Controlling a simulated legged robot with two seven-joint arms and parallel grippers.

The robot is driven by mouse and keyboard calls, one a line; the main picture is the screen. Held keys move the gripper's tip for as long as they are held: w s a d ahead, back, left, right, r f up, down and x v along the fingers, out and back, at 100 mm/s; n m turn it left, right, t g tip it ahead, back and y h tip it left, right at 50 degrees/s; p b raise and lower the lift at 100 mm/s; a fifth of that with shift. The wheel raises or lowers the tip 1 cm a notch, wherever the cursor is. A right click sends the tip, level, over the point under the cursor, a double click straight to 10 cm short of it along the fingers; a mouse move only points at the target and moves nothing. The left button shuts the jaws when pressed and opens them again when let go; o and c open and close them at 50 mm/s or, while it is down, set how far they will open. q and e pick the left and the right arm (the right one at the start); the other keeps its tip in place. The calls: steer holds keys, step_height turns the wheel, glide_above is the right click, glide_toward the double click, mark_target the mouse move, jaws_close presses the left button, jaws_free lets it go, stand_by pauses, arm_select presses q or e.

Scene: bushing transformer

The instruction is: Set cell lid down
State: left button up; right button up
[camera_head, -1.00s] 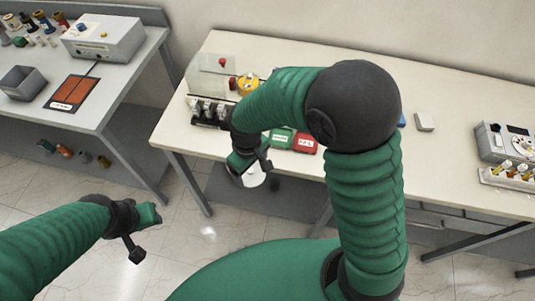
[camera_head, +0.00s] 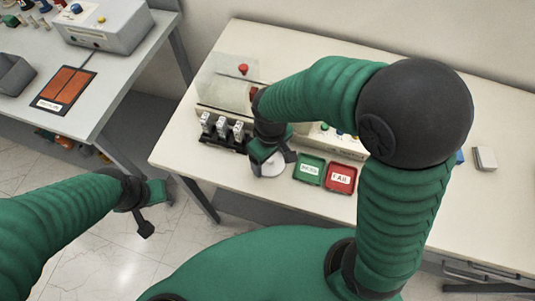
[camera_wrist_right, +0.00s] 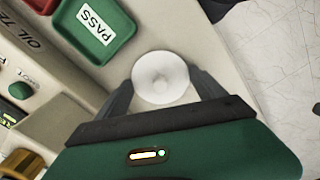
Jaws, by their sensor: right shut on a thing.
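The cell lid (camera_head: 269,165) is a round white disc at the left part of the cream table. It also shows in the right wrist view (camera_wrist_right: 162,78) between the two dark fingers. My right gripper (camera_head: 272,155) is shut on the lid, just left of the green PASS tray (camera_head: 309,170). The lid is over the tabletop near the front edge; I cannot tell whether it touches the surface. The gripper hides part of the lid in the head view. My left gripper (camera_head: 150,208) is off to the left over the floor, away from the table, and its jaw opening is unclear.
A red FAIL tray (camera_head: 341,178) sits right of the PASS tray. A black rack with several pale vials (camera_head: 221,129) and a clear-covered tester (camera_head: 226,80) stand left and behind. The cream table's front edge (camera_head: 200,175) is close. A grey bench (camera_head: 120,75) stands at left.

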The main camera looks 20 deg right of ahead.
steer(key=shift+w, duration=0.1)
arm_select(q)
steer(key=shift+d, duration=0.2)
arm_select(e)
steer(key=shift+d, duration=0.2)
arm_select(q)
steer(key=shift+w+d, duration=0.1)
steer(key=shift+d, duration=0.05)
arm_select(e)
steer(key=o, duration=1.3)
steer(key=shift+d+f, duration=0.1)
